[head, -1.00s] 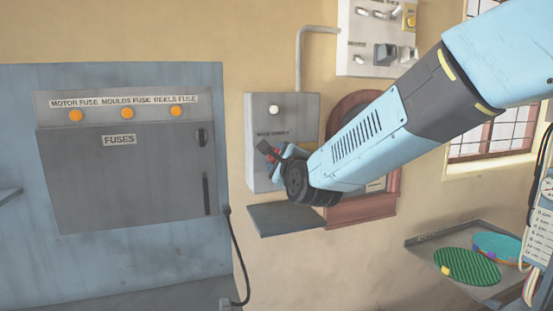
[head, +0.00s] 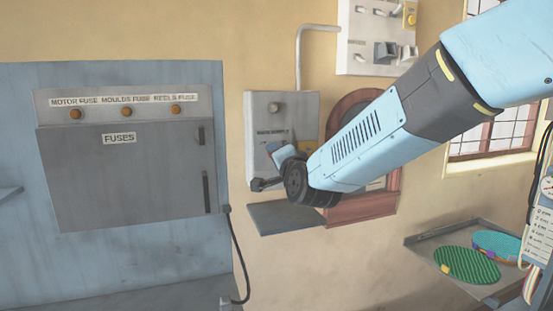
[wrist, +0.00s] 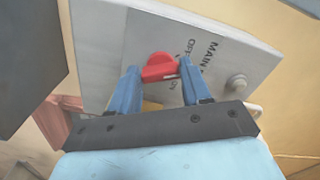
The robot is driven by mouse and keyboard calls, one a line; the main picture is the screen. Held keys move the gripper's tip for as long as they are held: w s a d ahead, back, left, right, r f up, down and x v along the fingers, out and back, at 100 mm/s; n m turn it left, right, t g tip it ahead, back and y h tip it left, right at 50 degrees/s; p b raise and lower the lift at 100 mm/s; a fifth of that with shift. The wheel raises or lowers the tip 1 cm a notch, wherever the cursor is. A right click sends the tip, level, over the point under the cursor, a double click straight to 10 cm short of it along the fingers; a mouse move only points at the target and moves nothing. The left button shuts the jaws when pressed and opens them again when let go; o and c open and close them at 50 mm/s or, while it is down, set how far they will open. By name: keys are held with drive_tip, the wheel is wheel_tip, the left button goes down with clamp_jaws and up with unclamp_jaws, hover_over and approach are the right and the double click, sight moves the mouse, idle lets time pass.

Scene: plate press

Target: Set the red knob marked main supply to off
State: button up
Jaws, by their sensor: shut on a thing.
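The red knob (wrist: 160,66) sits on the grey main supply box (head: 304,108), between the two blue fingers of my gripper (wrist: 158,72) in the wrist view. The fingers are shut on it, one on each side. Part of a printed label with "MAIN" and "OFF" (wrist: 185,50) shows beside the knob; which mark the knob points to I cannot tell. In the head view my gripper (head: 272,165) is at the lower part of the box front and mostly hides the knob. The round lamp (head: 274,109) on the box looks dark.
A fuse cabinet (head: 130,175) with three unlit lamps stands at the left. A small grey shelf (head: 285,215) is under the box, and a wood-framed arch (head: 352,100) is just right of it. A switch panel (head: 357,60) hangs above.

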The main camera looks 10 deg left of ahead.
drive_tip(key=n, duration=0.3)
drive_tip(key=shift+f+n, duration=0.3)
drive_tip(key=shift+f, duration=0.1)
drive_tip(key=shift+n, duration=0.3)
drive_tip(key=o, duration=0.8)
drive_tip(key=shift+o, duration=1.3)
drive_tip(key=shift+r, duration=0.2)
drive_tip(key=v, duration=1.3)
drive_tip(key=shift+s+d, duration=0.2)
drive_tip(key=shift+s, duration=0.15)
